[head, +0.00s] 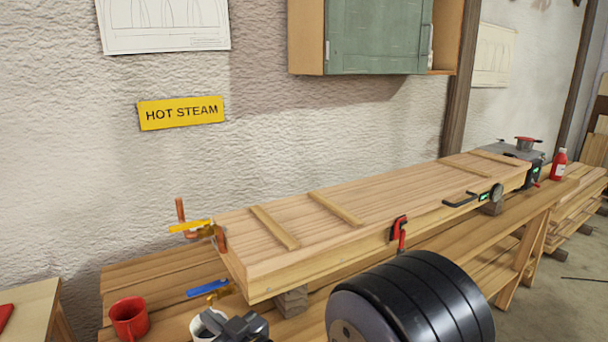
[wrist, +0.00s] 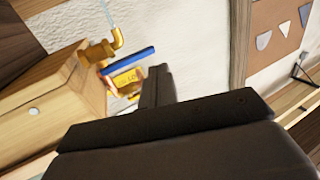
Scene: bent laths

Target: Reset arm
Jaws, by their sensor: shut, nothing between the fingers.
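My gripper (head: 243,327) shows at the bottom edge of the head view, dark and shut, with nothing held. It is in front of the near left end of the long wooden steam box (head: 330,222), apart from the box as far as I can tell. In the wrist view my dark fingers (wrist: 158,88) point toward the blue-handled valve (wrist: 127,61) at the box end. A thick black ribbed part of my arm (head: 420,300) covers part of the bench in the head view.
A red mug (head: 129,318) and a white cup (head: 200,324), partly hidden by my gripper, stand near the bench's left end. A yellow-handled valve (head: 190,227) and a blue-handled valve (head: 208,287) stick out from the box end. A red clamp (head: 398,233) grips the box front.

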